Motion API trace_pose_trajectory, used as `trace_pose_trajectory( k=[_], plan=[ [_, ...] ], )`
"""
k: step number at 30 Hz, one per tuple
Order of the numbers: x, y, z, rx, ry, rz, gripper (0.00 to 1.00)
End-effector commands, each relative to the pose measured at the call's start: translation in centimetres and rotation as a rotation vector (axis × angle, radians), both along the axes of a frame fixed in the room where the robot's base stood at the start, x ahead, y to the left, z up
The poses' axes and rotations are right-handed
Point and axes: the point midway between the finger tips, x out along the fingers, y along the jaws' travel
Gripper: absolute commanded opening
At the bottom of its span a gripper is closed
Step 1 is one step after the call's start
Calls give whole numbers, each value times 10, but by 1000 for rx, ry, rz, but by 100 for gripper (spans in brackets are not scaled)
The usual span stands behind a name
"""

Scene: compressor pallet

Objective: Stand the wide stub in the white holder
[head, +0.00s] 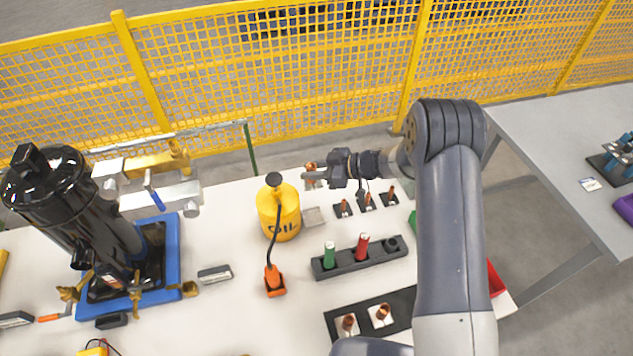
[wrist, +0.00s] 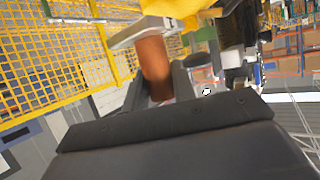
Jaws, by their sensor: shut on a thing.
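My gripper (head: 314,175) is shut on a copper stub (head: 310,167), held in the air behind and right of the yellow oil can. In the wrist view the stub (wrist: 153,66) shows as a copper cylinder between the dark fingers (wrist: 160,85); its lower end is hidden by the gripper. I cannot tell which white holder is meant.
A yellow oil can (head: 266,213) with a spout stands near my gripper. Several small copper pieces (head: 366,198) stand in black blocks. A dark rack (head: 345,263) holds a green and a red cylinder. A black compressor (head: 75,200) stands on a blue pallet at left.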

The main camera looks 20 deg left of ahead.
Motion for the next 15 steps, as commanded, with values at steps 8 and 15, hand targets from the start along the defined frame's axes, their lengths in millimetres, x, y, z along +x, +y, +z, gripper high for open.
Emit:
trace_pose_trajectory(
  k=[8,15],
  plan=[
    [0,0,-22,1,0,0,0],
    [0,0,-44,1,-1,0,0]
  ],
)
